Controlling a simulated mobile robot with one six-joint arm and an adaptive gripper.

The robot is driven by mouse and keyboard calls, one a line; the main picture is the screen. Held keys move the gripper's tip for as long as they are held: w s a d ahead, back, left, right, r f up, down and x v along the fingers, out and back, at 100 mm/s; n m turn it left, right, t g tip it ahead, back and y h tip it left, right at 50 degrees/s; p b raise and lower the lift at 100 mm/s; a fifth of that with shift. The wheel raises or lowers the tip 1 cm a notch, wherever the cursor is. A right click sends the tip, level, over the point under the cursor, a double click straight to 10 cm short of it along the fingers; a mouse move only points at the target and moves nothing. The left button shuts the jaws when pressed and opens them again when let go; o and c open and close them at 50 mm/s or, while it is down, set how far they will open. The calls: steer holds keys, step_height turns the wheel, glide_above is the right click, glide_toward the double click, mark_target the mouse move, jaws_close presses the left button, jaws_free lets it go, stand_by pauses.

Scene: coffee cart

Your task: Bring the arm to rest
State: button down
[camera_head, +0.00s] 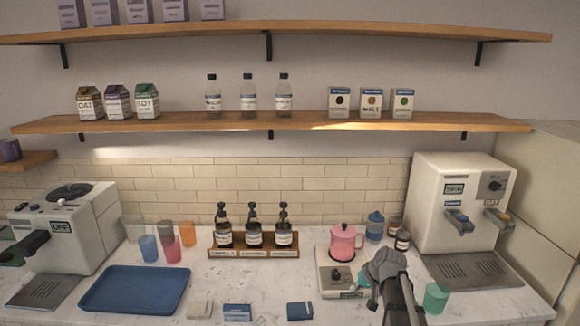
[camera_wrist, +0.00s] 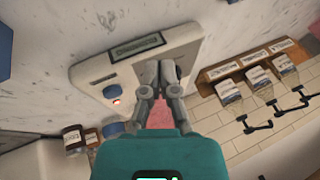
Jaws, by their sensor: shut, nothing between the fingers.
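My gripper (camera_head: 378,266) is at the right of the counter, in front of the pink lidded kettle (camera_head: 343,243) and at the right edge of the small white appliance (camera_head: 331,284) it stands on. In the wrist view my gripper (camera_wrist: 166,68) shows its two grey fingers close together, shut and empty. The fingers hide part of the pink kettle (camera_wrist: 158,116) there. The white appliance (camera_wrist: 105,75) lies beyond them, with a red light lit. Whether the gripper touches anything cannot be told.
A green cup (camera_head: 436,298) stands just right of my arm. Several small jars (camera_head: 375,227) stand behind it, with a white dispenser (camera_head: 458,205) further right. A wooden rack of bottles (camera_head: 254,251) is left of the kettle. A blue tray (camera_head: 136,289) lies at the left.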

steer(key=s+a+f+g+h, duration=0.1)
steer(key=s+a+g+h, duration=0.1)
steer(key=s, duration=0.7)
steer(key=s+a+f+g+h, duration=0.1)
steer(key=s+a+g+h, duration=0.1)
steer(key=s, duration=0.8)
steer(key=shift+a+f+n, duration=0.25)
steer(key=shift+n, duration=0.15)
steer(key=shift+s, duration=0.1)
stand_by(3.3)
